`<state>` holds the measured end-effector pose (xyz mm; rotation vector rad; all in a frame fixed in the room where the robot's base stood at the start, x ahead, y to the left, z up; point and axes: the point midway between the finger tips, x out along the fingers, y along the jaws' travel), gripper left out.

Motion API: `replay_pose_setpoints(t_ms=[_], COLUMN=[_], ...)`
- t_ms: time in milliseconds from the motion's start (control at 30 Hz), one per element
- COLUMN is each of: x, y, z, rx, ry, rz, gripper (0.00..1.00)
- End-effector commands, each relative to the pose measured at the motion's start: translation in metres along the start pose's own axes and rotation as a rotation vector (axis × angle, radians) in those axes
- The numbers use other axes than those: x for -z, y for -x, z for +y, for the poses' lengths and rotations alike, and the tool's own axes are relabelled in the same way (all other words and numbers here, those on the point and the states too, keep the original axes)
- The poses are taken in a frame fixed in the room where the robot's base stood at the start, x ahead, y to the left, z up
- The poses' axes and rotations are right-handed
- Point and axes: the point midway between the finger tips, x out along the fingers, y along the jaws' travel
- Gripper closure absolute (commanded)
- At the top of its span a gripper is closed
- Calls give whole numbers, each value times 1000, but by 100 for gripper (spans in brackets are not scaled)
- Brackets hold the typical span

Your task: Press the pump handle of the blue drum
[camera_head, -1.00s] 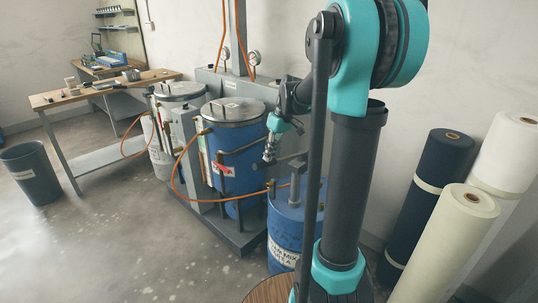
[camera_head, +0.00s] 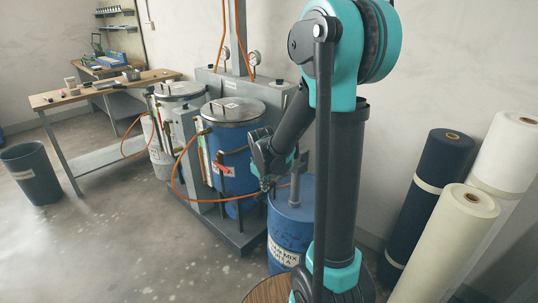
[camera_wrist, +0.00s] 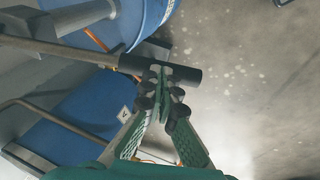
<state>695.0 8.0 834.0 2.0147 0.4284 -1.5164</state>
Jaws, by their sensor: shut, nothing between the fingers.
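The blue drum (camera_head: 285,232) stands on the floor behind my arm, with a white label on its side. Its grey pump column (camera_head: 295,188) rises from the lid. In the wrist view the drum (camera_wrist: 140,22) is at the top, and the pump handle (camera_wrist: 85,54) is a grey bar ending in a black grip (camera_wrist: 188,74). My gripper (camera_head: 266,183) is shut and empty, left of the pump column in the head view. In the wrist view its fingertips (camera_wrist: 164,88) overlap the black grip; I cannot tell whether they touch it. My gripper and wrist hide part of the handle in the head view.
A larger blue tank (camera_head: 232,168) with a metal lid stands left of the drum, with orange hoses (camera_head: 176,165) around it. Fabric rolls (camera_head: 437,180) stand at the right. A workbench (camera_head: 105,90) and grey bin (camera_head: 30,172) are at the left.

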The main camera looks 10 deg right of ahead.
Motion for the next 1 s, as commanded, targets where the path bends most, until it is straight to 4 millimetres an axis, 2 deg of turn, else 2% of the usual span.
replay_pose_setpoints(t_ms=[133, 400, 833, 1000], x=[-2, -5, -6, -2], y=[-12, -20, -20, -10], z=[-2, -3, -3, 1], rx=[-42, -71, -69, -71], ry=[10, 14, 11, 11], rz=[0, -3, -5, -4], gripper=[100, 100, 100, 100])
